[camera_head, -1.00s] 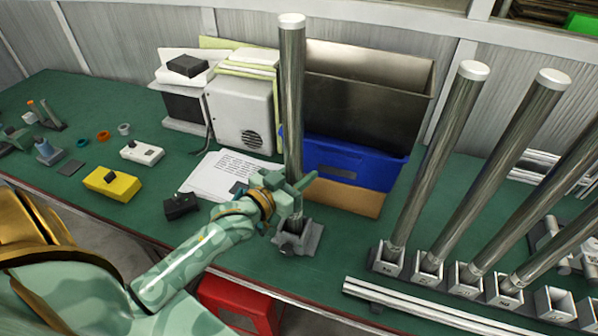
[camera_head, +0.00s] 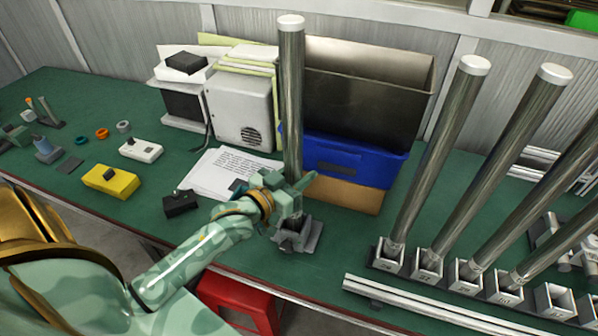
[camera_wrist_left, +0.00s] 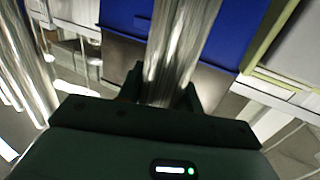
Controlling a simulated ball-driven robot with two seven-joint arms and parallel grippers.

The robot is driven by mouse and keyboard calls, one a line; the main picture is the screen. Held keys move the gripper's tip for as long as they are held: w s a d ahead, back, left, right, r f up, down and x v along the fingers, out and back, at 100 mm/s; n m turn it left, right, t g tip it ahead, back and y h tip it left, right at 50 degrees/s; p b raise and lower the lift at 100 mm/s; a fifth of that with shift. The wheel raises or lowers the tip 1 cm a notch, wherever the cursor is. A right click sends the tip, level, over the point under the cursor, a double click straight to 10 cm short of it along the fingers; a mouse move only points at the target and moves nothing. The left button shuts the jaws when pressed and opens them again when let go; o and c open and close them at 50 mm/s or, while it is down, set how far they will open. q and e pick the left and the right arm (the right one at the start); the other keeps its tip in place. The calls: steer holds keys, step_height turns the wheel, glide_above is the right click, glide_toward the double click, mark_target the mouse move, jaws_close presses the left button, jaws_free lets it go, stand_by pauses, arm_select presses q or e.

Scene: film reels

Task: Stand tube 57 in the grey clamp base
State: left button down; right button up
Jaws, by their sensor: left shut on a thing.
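A tall shiny metal tube (camera_head: 291,100) with a white cap stands nearly upright near the middle of the head view. No number on it can be read. My left gripper (camera_head: 292,196) is shut around its lower part, which also shows between the jaws in the left wrist view (camera_wrist_left: 172,55). The grey clamp base (camera_head: 308,240) sits on the green bench directly below the gripper. The tube's lower end meets the base's top in the picture, but the gripper partly hides it. I cannot tell how deep it sits. My right gripper is not in view.
A row of small holders (camera_head: 427,265) on the right carries several leaning capped tubes. Pale rails (camera_head: 410,305) lie in front. A blue bin (camera_head: 350,165) stands behind the tube. Papers (camera_head: 222,172), a black block (camera_head: 180,203) and a yellow box (camera_head: 110,181) lie left.

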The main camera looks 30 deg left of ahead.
arm_select(q)
steer(key=c, duration=1.2)
jaws_free()
steer(key=shift+f, duration=0.1)
steer(key=shift+s, duration=0.1)
steer(key=shift+s+a+r+p, duration=0.15)
steer(key=shift+s+p, duration=0.3)
steer(key=shift+s, duration=0.3)
steer(key=shift+s+a+r+p, duration=0.1)
steer(key=shift+s+p, duration=0.35)
steer(key=shift+s, duration=0.3)
steer(key=p, duration=0.3)
glide_toward(288, 182)
steer(key=w, duration=0.2)
steer(key=shift+w+d+f, duration=0.15)
steer(key=shift+w+f, duration=0.15)
